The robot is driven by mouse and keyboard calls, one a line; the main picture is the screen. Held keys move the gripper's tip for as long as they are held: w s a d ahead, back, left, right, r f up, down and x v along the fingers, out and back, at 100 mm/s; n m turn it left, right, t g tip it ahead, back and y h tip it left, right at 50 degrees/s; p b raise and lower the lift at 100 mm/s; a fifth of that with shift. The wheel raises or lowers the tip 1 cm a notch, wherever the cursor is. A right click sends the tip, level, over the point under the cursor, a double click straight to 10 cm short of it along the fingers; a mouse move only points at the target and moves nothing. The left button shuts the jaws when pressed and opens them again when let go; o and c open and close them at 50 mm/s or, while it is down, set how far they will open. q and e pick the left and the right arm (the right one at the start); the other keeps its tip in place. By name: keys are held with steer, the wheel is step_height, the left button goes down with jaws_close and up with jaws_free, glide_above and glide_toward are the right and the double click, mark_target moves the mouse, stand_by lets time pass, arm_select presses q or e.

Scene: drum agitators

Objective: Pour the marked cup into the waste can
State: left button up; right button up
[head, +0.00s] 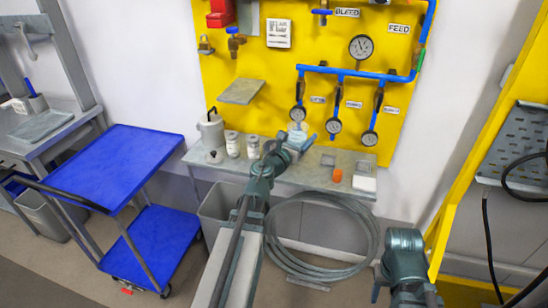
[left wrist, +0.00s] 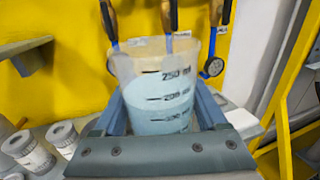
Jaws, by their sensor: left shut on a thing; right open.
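A clear measuring cup (left wrist: 160,105) with black volume marks holds pale blue liquid. My left gripper (left wrist: 165,125) is shut around it, and the cup looks about upright. In the head view the cup (head: 298,128) is small and partly hidden by my left gripper (head: 299,141), above the shelf. A grey open bin (head: 218,212), likely the waste can, stands on the floor below the shelf's left end. My right gripper (head: 403,285) is low at the bottom right, open, far from the cup; its fingers show poorly.
The grey shelf (head: 335,183) holds white jars (head: 232,144), a grey canister (head: 211,130) and an orange cap (head: 337,175). A coiled hose (head: 322,275) lies below. Blue pipes with gauges (head: 369,138) hang behind. A blue cart (head: 115,165) stands left; a yellow frame (head: 480,150) stands right.

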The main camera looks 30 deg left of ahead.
arm_select(q)
steer(key=w+f+b, duration=0.1)
steer(key=f+b, duration=0.3)
steer(key=f, duration=0.1)
steer(key=w+f+b, duration=0.2)
steer(key=f+b, duration=0.3)
steer(key=w+f+b, duration=0.2)
steer(key=f+b, duration=0.2)
steer(key=f, duration=0.1)
steer(key=shift+a+b, duration=0.25)
steer(key=shift+b, duration=0.05)
arm_select(e)
step_height(320, 180, down, 15)
arm_select(q)
steer(key=shift+a+r, duration=0.1)
steer(key=shift+r, duration=0.1)
arm_select(e)
steer(key=shift+r, duration=0.3)
